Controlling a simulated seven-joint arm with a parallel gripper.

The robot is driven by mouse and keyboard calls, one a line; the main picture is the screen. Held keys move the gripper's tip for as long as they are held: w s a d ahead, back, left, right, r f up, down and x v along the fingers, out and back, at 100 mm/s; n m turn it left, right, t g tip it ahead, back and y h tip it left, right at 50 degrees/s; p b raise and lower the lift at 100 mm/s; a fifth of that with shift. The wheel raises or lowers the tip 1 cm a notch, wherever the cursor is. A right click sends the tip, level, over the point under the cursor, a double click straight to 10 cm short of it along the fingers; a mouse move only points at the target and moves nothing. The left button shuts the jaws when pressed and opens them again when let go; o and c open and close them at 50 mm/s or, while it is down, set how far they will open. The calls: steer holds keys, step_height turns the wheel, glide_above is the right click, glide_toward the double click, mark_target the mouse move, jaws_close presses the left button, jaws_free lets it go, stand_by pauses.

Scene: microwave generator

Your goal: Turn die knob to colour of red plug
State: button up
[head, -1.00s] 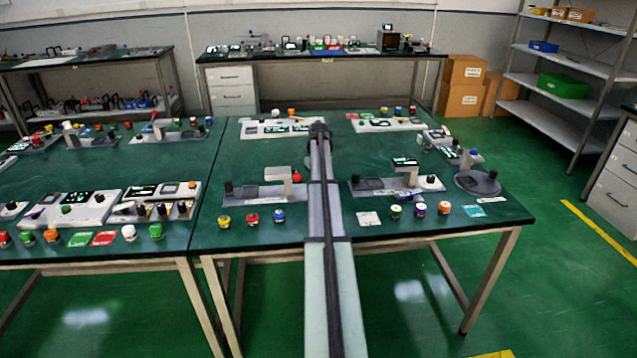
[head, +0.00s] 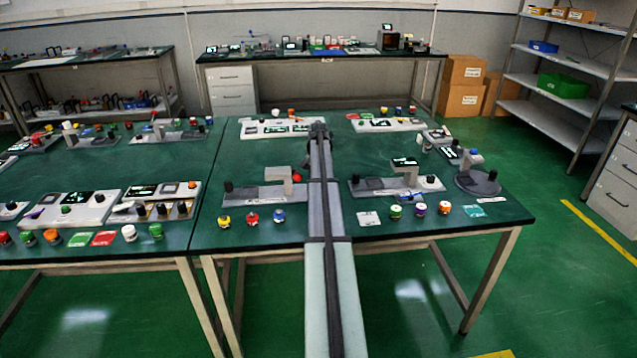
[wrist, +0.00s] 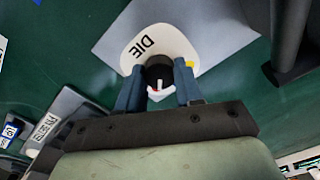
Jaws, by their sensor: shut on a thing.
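The die knob (wrist: 158,70) is dark and round, with a white pointer facing the bottom of the wrist view. It stands on a pale rounded plate marked DIE (wrist: 148,45). A yellow mark (wrist: 190,63) shows at the plate's right, and a bit of red shows by the pointer. My gripper (wrist: 160,75) has its two blue-grey fingers on either side of the knob, shut on it. In the head view my gripper (head: 318,128) is small at the end of my arm, at the table's far half. I cannot tell which item is the red plug.
A red ball-like piece (head: 297,178) sits beside a grey device, and a red-topped piece (head: 252,218) stands near the front edge. A dark post (wrist: 292,45) rises right of the knob. A grey labelled block (wrist: 55,120) lies to the left.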

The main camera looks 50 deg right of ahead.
steer(key=shift+m, duration=0.6)
steer(key=o, duration=1)
steer(key=shift+o, duration=0.2)
steer(key=shift+r, duration=0.1)
step_height(320, 180, up, 14)
steer(key=shift+f, duration=0.2)
